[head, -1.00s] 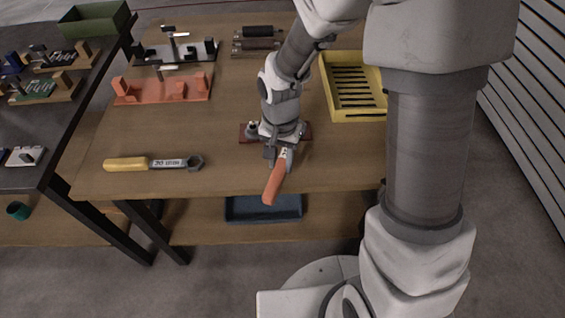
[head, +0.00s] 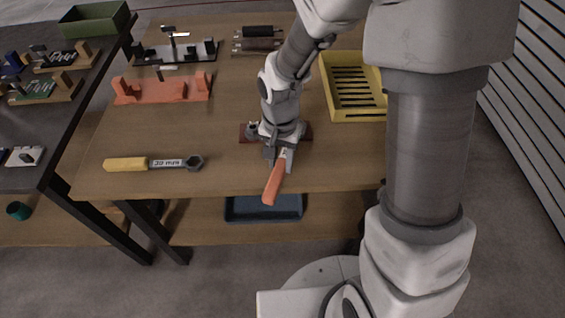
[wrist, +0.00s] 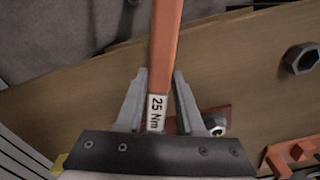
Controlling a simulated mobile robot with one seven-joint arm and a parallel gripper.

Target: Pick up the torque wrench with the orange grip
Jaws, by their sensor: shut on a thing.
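The torque wrench with the orange grip (head: 273,184) is at the table's front edge, its grip sticking out past the edge in the head view. In the wrist view its orange grip (wrist: 164,50) runs up between the fingers, with a "25 Nm" label (wrist: 156,110) below it. My gripper (head: 280,158) is shut on this wrench near the label; the fingertips show in the wrist view (wrist: 160,78). The wrench's head end is hidden by my gripper. A second wrench with a yellow grip (head: 126,164) lies on the table to the left.
A yellow slotted tray (head: 356,115) stands to the right, and an orange rack (head: 163,91) at back left. A blue bin (head: 263,216) is below the tabletop.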

